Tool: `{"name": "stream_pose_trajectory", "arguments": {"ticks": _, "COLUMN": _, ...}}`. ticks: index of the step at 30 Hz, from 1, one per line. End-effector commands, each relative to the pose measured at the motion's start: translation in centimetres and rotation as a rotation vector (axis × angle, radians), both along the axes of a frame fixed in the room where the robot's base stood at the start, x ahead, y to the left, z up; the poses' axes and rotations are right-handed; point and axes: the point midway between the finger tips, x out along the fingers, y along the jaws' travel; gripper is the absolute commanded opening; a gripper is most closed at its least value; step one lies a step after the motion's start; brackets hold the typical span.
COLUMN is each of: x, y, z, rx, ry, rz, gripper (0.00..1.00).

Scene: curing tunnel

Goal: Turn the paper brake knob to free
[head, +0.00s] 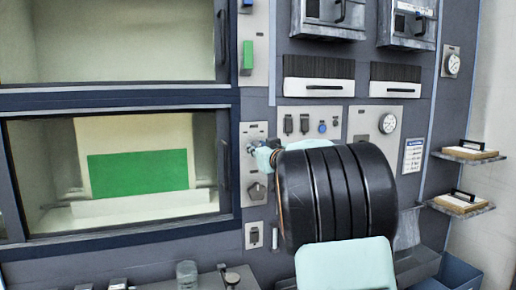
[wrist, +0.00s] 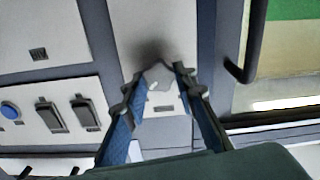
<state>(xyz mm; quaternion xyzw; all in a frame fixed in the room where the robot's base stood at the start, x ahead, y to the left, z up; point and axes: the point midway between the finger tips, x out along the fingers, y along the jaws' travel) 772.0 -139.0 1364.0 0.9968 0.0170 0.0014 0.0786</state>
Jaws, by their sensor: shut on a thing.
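My gripper (head: 252,148) reaches the narrow pale panel (head: 256,129) just right of the lower window in the head view. In the wrist view my gripper (wrist: 160,80) has its two blue-padded fingers on either side of a pale grey knob (wrist: 159,76) and is shut on it. The knob stands in front of the pale panel, with a dark shadow around it. Its pointer and markings cannot be read. In the head view my fingers and arm hide the knob. A separate dark grey knob (head: 257,191) sits lower on that panel, apart from my fingers.
A dark vertical handle (head: 225,157) stands close left of my gripper; the same handle shows in the wrist view (wrist: 253,45). Dark switches (head: 289,124) and a blue button (head: 322,127) are right of it. A bench with small items (head: 187,273) lies below.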

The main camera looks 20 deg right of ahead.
Motion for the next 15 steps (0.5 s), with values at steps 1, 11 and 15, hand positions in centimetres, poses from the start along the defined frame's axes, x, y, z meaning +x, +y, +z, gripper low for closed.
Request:
{"name": "stream_pose_trajectory", "arguments": {"ticks": 1, "x": -0.01, "y": 0.0, "z": -0.01, "rx": -0.001, "ry": 0.0, "rz": 0.0, "gripper": 0.01}}
{"name": "stream_pose_trajectory", "arguments": {"ticks": 11, "x": -0.01, "y": 0.03, "z": -0.16, "rx": -0.088, "ry": -0.003, "rz": 0.0, "gripper": 0.01}}
{"name": "stream_pose_trajectory", "arguments": {"ticks": 15, "x": -0.02, "y": 0.01, "z": -0.24, "rx": -0.184, "ry": -0.006, "rz": -0.001, "gripper": 0.01}}
